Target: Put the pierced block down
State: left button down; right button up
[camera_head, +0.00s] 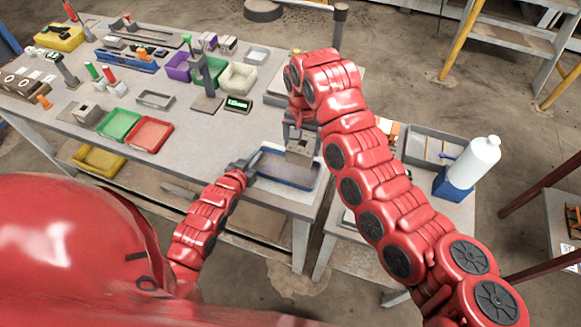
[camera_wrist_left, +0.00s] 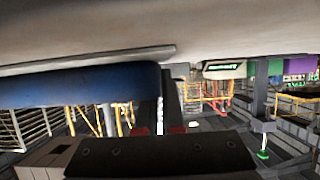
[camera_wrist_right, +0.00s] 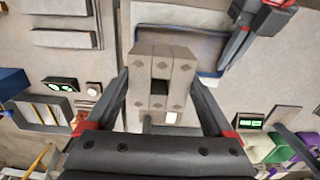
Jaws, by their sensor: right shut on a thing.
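The pierced block (camera_wrist_right: 160,85), grey with a dark square hole, is between the fingers of my right gripper (camera_wrist_right: 160,100), which is shut on it. In the head view the block (camera_head: 300,147) is under my right wrist, at the far edge of a blue-rimmed tray (camera_head: 271,181). The tray (camera_wrist_right: 185,38) lies beyond the block in the right wrist view. I cannot tell whether the block touches anything below. My left gripper (camera_head: 243,167) is at the tray's left end, its fingers together. In the left wrist view the blue tray wall (camera_wrist_left: 75,86) is close beside the fingers.
Green (camera_head: 119,125) and red (camera_head: 148,134) bins stand left on the table. A small display (camera_head: 237,104) stands beyond the tray. A side table at right holds a grey tray (camera_head: 432,147) and a white bottle (camera_head: 473,163) in a blue holder.

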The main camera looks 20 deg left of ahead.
notch_tip(320, 180, down, 10)
jog(key=shift+r, duration=0.25)
jog(key=o, duration=1.5)
jog(key=shift+f, duration=0.15)
jog(key=shift+c, duration=0.2)
notch_tip(320, 180, up, 12)
